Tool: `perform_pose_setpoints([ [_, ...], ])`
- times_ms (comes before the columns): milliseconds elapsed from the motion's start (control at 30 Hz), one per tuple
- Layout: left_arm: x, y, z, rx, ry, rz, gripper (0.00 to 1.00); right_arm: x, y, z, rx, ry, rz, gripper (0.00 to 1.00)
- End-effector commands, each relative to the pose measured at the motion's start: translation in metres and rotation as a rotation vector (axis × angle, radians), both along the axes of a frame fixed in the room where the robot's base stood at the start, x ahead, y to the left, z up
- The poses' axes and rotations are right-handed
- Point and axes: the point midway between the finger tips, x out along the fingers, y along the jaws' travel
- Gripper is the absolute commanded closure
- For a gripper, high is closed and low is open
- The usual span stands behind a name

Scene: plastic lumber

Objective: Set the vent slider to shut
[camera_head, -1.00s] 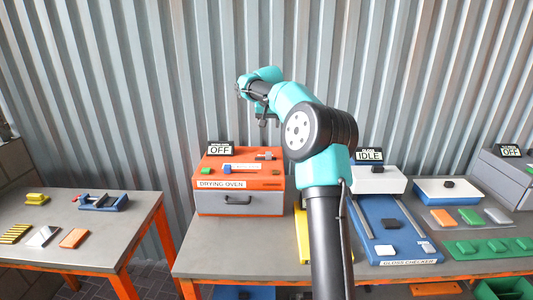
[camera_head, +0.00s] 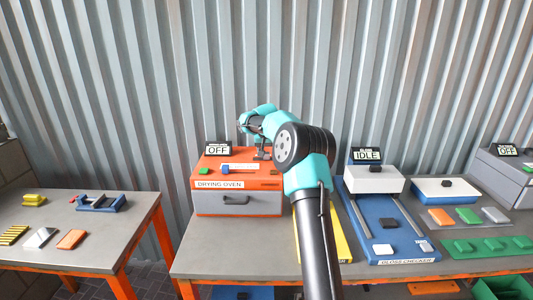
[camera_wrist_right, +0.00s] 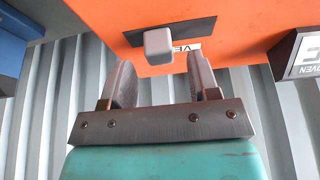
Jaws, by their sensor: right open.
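The drying oven (camera_head: 239,203) has an orange top and a grey drawer front. Its vent slider (camera_wrist_right: 158,43) is a pale grey knob on a dark slot in the orange face, with a partly covered label reading "VE" beside it. In the head view my right arm mostly blocks the slider. My right gripper (camera_wrist_right: 162,70) is open and empty; its two fingers point at the knob, which shows between and just beyond the tips. I cannot tell whether they touch. It also shows above the oven's back right in the head view (camera_head: 261,153). My left gripper is not in view.
An "OFF" sign (camera_head: 217,150) stands at the oven's back left. A green button (camera_head: 204,171) and a blue-and-white control (camera_head: 238,168) sit on its top. A yellow item (camera_head: 340,236) and the blue gloss checker (camera_head: 383,226) stand to the right.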

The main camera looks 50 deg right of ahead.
Motion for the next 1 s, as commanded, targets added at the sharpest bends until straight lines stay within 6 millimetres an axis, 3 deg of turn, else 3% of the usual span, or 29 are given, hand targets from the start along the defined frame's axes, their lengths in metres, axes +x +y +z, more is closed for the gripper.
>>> perform_pose_setpoints([
  [200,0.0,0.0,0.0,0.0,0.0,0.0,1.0,0.005,-0.006,-0.018,0.0,0.0,-0.001,0.45],
  [500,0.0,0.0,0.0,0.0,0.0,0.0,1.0,0.005,-0.006,-0.019,0.0,0.0,0.0,0.45],
  [1000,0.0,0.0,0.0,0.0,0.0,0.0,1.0,0.005,-0.006,-0.019,0.0,0.0,0.0,0.92],
])
